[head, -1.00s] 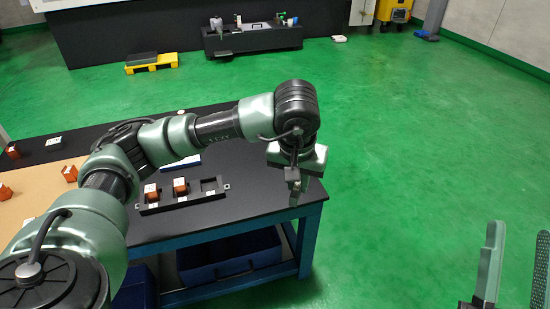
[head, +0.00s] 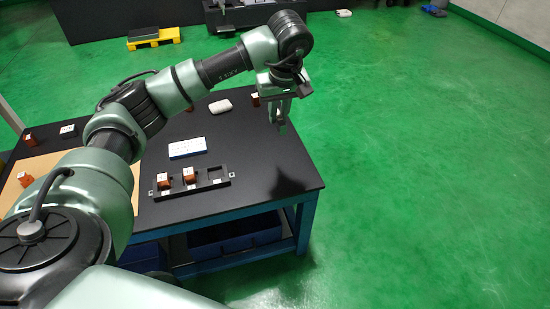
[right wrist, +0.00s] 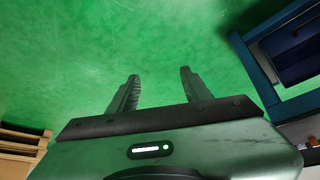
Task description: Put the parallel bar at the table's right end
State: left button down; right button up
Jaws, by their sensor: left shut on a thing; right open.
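My left gripper (head: 281,112) points down over the right part of the black table (head: 245,135). It is shut on a small grey piece, probably the parallel bar (head: 282,128), which is mostly hidden by the fingers and hard to make out. The gripper and piece appear above the tabletop, with a shadow on the table below. The table's right end (head: 300,178) is bare. My right gripper (right wrist: 157,88) shows in the right wrist view, open and empty above the green floor.
A dark holder (head: 215,185) bears two orange-and-white pieces; its right slot is empty. A white-and-blue box (head: 187,147), a white rounded thing (head: 220,106) and an orange piece (head: 255,100) stand farther back. A tan mat (head: 45,170) lies at left.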

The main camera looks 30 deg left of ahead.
pick_arm(q)
notch_tip(320, 180, down, 14)
jog(key=b, duration=0.3)
jog(key=shift+f, duration=0.2)
notch_tip(320, 180, down, 4)
jog(key=shift+r+b, duration=0.2)
jog(key=shift+b, duration=0.35)
jog(key=shift+f, duration=0.15)
pick_arm(e)
jog(key=w+a+r+t+y, duration=0.1)
jog(key=w+a+r+t, duration=0.1)
jog(key=w+r+t, duration=0.3)
jog(key=w+a+r+t+y, duration=0.2)
jog(key=w+a+r+t, duration=0.1)
jog(key=w+r+t, duration=0.3)
notch_tip(320, 180, up, 4)
jog(key=shift+w+a+r+n+t, duration=0.2)
jog(key=shift+w+a+n+t, duration=0.15)
jog(key=shift+w, duration=0.7)
jog(key=shift+r, duration=0.1)
pick_arm(q)
jog(key=shift+f, duration=0.1)
jog(key=c, duration=1.7)
grip_release()
jog(key=o, duration=0.3)
jog(key=shift+o, duration=0.2)
pick_arm(e)
jog(key=shift+r, duration=0.2)
